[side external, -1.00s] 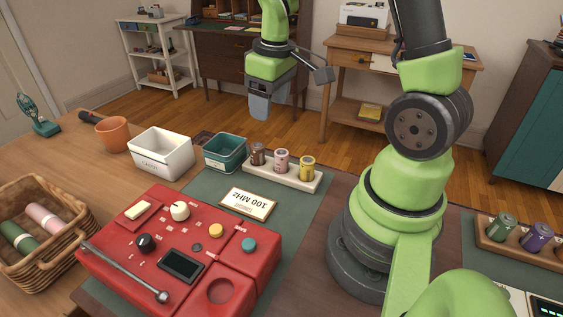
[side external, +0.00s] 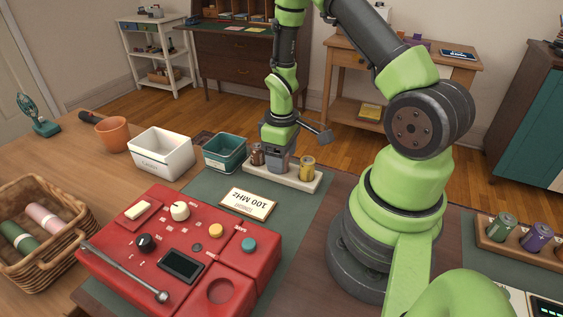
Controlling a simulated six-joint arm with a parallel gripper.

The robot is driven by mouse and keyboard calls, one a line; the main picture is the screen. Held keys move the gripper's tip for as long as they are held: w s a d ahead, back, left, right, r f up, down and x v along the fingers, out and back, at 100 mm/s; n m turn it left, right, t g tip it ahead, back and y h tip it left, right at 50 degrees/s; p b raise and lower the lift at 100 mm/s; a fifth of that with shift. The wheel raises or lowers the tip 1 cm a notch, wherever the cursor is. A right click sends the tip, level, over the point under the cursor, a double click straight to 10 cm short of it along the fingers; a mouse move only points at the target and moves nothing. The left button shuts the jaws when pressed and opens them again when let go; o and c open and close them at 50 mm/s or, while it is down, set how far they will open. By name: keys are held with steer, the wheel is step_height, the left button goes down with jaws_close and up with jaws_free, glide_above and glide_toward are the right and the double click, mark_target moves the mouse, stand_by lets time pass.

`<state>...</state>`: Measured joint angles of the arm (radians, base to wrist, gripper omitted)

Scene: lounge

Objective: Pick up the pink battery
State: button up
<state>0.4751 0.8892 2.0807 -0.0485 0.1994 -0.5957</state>
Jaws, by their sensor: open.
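A pale tray (side external: 297,183) near the back of the table holds a brown battery (side external: 257,155) on the left and a yellow battery (side external: 306,168) on the right. My gripper (side external: 278,167) is lowered over the middle place of the tray, between these two. The pink battery is hidden behind my gripper there in this view. The jaws are open; I cannot see whether they stand around the pink battery or touch it.
A teal bin (side external: 225,152) and a white box (side external: 162,154) stand left of the tray. A red panel (side external: 185,245) with knobs and a lever lies in front. A wooden rack (side external: 515,247) with more batteries is at right.

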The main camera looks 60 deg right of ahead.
steer(key=shift+f, duration=0.55)
steer(key=c, duration=1)
steer(key=shift+c, duration=0.2)
steer(key=shift+r, duration=0.15)
